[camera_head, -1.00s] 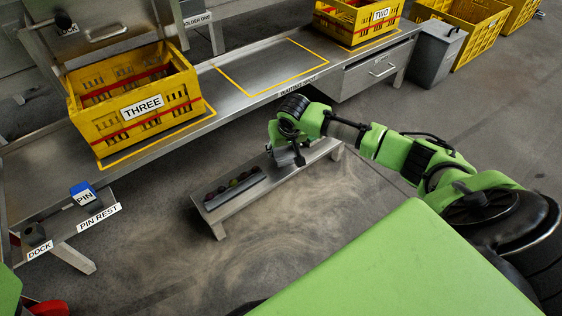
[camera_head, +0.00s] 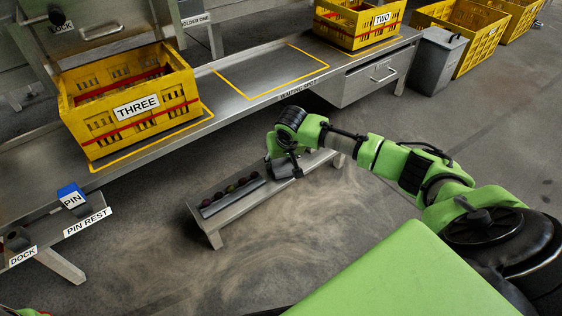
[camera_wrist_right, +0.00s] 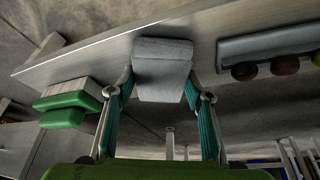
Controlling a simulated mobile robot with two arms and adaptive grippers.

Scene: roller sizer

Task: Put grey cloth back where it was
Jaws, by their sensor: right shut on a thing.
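The grey cloth (camera_wrist_right: 163,68) shows in the right wrist view as a folded, thick pad between the two fingers of my right gripper (camera_wrist_right: 161,85). The gripper is shut on it. The cloth is over or on the low metal bench (camera_wrist_right: 95,62); I cannot tell whether it touches the top. In the head view my right gripper (camera_head: 284,167) is at the low bench (camera_head: 235,208), just right of the dark tray of balls (camera_head: 233,195). The arm largely hides the cloth there.
A green and pale block (camera_wrist_right: 70,103) is left of the cloth in the wrist view. Behind the bench is a long metal table (camera_head: 240,105) with yellow crate THREE (camera_head: 135,109), crate TWO (camera_head: 359,28) and an empty outlined spot. Dusty floor (camera_head: 290,225) in front is clear.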

